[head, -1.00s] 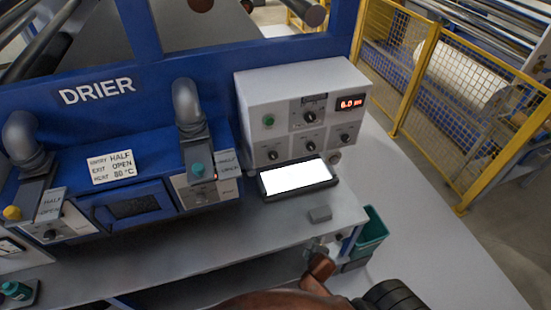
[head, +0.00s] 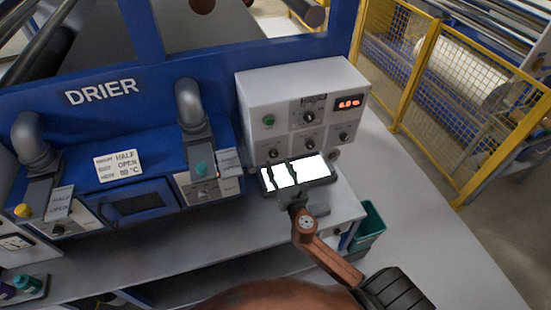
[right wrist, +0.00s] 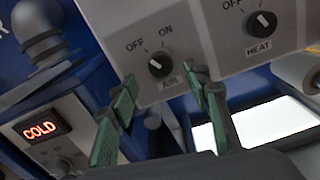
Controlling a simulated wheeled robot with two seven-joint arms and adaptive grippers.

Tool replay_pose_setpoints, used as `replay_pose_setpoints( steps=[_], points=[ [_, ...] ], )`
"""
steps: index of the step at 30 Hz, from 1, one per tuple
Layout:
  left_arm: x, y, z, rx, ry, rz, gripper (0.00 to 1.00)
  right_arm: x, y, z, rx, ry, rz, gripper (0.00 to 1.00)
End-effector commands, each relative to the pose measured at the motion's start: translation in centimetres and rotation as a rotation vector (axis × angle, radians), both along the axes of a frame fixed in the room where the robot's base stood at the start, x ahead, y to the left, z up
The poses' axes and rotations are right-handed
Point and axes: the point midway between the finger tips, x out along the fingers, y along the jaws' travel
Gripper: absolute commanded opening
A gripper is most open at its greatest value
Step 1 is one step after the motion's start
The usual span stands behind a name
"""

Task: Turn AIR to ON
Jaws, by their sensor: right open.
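The AIR knob (right wrist: 160,65) is a black dial with a white mark that points up-left to OFF; ON is printed at its upper right. In the head view it is the lower left knob (head: 273,155) on the grey control box (head: 253,88). My right gripper (head: 281,170) is open and empty, just below and in front of this knob, over the white screen. In the right wrist view its green-padded fingers (right wrist: 165,88) stand apart on either side of the knob's lower area, not visibly touching it. My left gripper is out of view.
The HEAT knob (right wrist: 260,22) sits right of AIR. The lit white screen (head: 312,170) lies below the box. A green button (head: 268,121) and a red display (head: 349,104) are above. The blue drier (head: 140,200) with a grey pipe (head: 188,105) stands left.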

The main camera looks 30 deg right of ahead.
Motion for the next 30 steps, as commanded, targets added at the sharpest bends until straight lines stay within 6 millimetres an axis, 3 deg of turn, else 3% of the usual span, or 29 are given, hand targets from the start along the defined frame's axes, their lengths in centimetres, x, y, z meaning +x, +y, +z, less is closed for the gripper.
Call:
replay_pose_setpoints(
  steps=[7, 19, 30],
  points=[
    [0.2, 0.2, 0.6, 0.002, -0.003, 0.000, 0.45, 3.3, -0.8, 0.0, 0.004, 0.000, -0.001, 0.44],
    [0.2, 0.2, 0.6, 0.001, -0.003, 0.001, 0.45, 4.1, -1.0, -0.1, 0.005, 0.001, -0.002, 0.44],
    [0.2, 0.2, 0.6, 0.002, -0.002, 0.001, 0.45, 4.0, -1.0, -0.1, 0.005, 0.001, -0.002, 0.19]
  ],
)
